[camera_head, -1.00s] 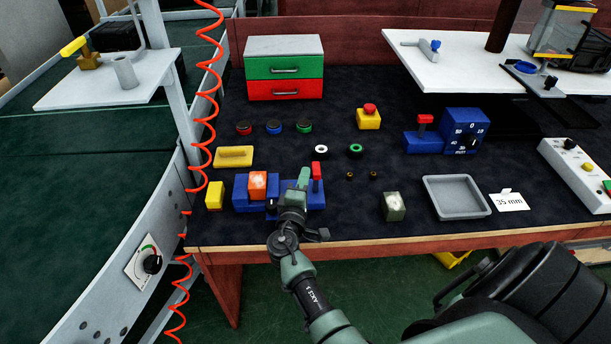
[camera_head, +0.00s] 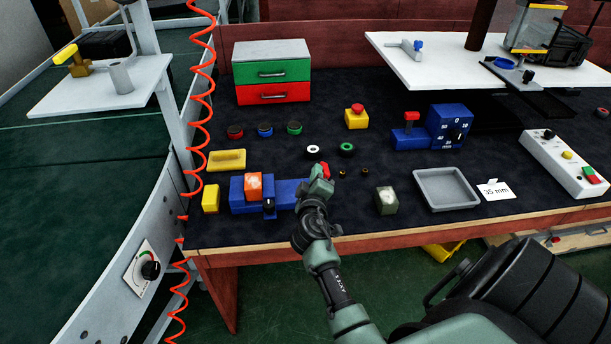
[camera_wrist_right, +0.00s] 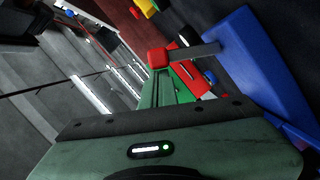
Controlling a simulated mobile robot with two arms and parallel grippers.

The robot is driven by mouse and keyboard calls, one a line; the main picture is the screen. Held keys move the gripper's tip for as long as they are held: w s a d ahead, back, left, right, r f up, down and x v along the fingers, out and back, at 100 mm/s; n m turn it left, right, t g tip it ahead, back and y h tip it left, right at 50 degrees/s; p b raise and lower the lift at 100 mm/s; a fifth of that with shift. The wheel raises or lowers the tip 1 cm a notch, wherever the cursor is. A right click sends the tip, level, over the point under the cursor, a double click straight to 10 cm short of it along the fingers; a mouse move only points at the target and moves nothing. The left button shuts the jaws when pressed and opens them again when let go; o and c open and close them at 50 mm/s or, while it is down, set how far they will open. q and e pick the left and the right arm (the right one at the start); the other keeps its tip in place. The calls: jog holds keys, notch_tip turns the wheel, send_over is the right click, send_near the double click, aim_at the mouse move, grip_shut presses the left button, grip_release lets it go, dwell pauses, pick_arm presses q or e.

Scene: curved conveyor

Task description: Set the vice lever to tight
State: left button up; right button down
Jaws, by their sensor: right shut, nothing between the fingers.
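The blue vice (camera_head: 284,196) stands near the bench's front edge, with an orange block (camera_head: 253,187) in it. The red lever knob (camera_head: 325,170) shows at its right end, just behind my right gripper (camera_head: 320,182), which hides the lever's shaft in the head view. In the right wrist view, the red knob (camera_wrist_right: 158,57) sits on a grey shaft (camera_wrist_right: 196,52) from the blue body (camera_wrist_right: 255,65). The knob is close to the tips of my right gripper's green fingers (camera_wrist_right: 165,85), which are shut with nothing between them. I cannot tell whether they touch. My left gripper is out of view.
A second blue device (camera_head: 447,128) with a red lever and dial stands further right. A grey-green block (camera_head: 387,200), a grey tray (camera_head: 446,188) and a yellow block (camera_head: 210,198) lie nearby. Small rings (camera_head: 347,149) lie behind. A red coiled cord hangs at left.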

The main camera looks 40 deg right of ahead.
aim_at(328, 175)
jog(key=shift+s+d+f+m+y, duration=0.2)
jog(key=shift+s+d+m, duration=0.1)
jog(key=shift+d+m, duration=0.25)
jog(key=shift+s+d+f+m+y, duration=0.1)
jog(key=shift+s+d+m+y, duration=0.15)
jog(key=shift+d+m, duration=0.3)
jog(key=shift+s+d+f+m+y+p, duration=0.25)
jog(key=shift+m+p, duration=0.25)
jog(key=shift+m, duration=0.3)
jog(key=shift+s+d+f+m+y, duration=0.5)
jog(key=shift+d+f+m, duration=0.2)
jog(key=shift+m, duration=0.3)
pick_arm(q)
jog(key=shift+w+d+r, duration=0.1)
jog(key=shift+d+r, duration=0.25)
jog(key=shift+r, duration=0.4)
pick_arm(e)
jog(key=shift+d+f, duration=0.2)
jog(key=shift+f, duration=0.05)
jog(key=shift+s+f, duration=0.15)
